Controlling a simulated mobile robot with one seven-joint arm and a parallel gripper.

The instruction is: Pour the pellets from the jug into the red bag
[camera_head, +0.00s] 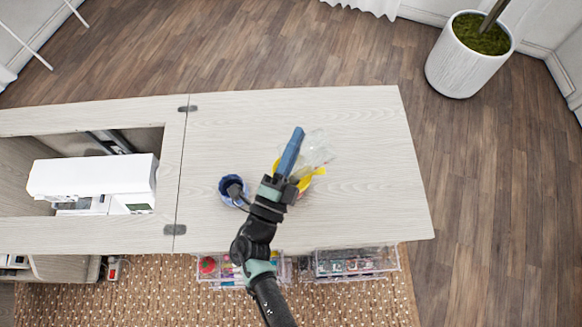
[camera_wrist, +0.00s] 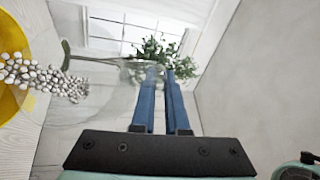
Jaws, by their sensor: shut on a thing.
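My gripper (camera_head: 297,133) is above the tabletop, its two blue fingers close together; it also shows in the wrist view (camera_wrist: 163,75). It is shut on the clear jug (camera_head: 321,152), seemingly at the handle. The jug looks tilted, and its see-through wall fills the left of the wrist view (camera_wrist: 98,100). Grey-white pellets (camera_wrist: 48,80) lie in a band towards its mouth, over a yellow surface (camera_wrist: 12,45). Yellow parts (camera_head: 313,178) with a little red show beneath the gripper, probably the bag, mostly hidden. I cannot tell whether pellets are falling.
A dark blue round item (camera_head: 232,188) stands left of my gripper on the pale wooden tabletop (camera_head: 350,115). A white sewing machine (camera_head: 95,178) sits in the cabinet opening at the left. Clear drawers (camera_head: 350,262) stick out below the front edge. The table's right side is clear.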

